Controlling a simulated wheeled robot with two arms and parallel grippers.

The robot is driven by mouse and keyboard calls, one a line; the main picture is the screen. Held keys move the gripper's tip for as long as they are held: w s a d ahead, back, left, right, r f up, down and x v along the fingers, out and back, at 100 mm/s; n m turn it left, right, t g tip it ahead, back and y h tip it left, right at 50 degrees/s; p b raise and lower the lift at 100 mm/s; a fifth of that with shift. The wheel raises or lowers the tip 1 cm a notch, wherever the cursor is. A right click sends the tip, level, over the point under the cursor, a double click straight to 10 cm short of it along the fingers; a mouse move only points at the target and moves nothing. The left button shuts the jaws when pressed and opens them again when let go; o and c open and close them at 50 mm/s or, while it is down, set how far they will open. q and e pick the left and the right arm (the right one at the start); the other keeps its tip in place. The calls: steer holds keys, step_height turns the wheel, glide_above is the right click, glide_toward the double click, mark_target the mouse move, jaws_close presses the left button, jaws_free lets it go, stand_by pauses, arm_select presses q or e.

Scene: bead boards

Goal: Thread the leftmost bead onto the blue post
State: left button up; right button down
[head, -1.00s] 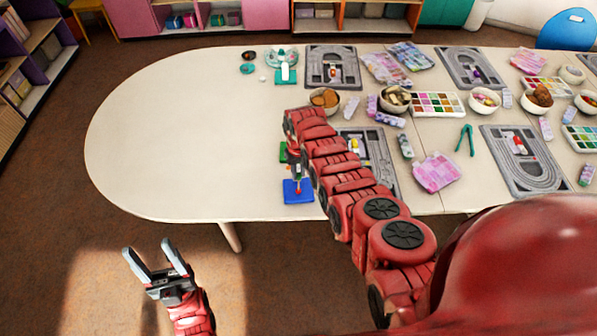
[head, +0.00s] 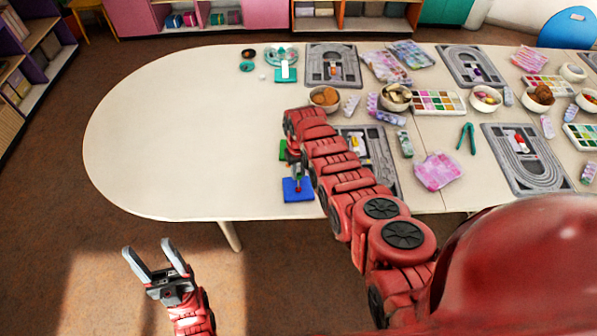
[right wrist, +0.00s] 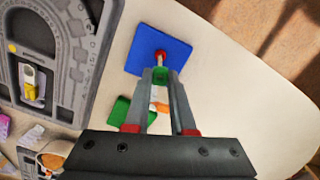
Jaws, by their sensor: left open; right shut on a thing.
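My right gripper (right wrist: 160,74) is shut on a small green bead (right wrist: 160,75), held between its fingertips. The blue board (right wrist: 181,47) lies just beyond the fingertips in the right wrist view. A small red piece (right wrist: 160,55) shows over that board, in line with the bead; I cannot tell whether the bead touches it. In the head view the blue board (head: 305,195) is at the table's front edge, with my right gripper (head: 295,170) just behind it, partly hidden by my arm. My left gripper (head: 148,252) is open and empty, off the table's front edge.
A green board (right wrist: 117,112) lies nearer the wrist camera. A grey bead board (head: 381,150) is right of my right arm. Bowls, colour trays and more boards crowd the table's right side. The table's left end (head: 180,140) is clear.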

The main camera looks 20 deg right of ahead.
steer(key=shift+f+b, duration=0.45)
steer(key=shift+f, duration=0.2)
steer(key=c, duration=0.7)
jaws_free()
steer(key=shift+r, duration=0.1)
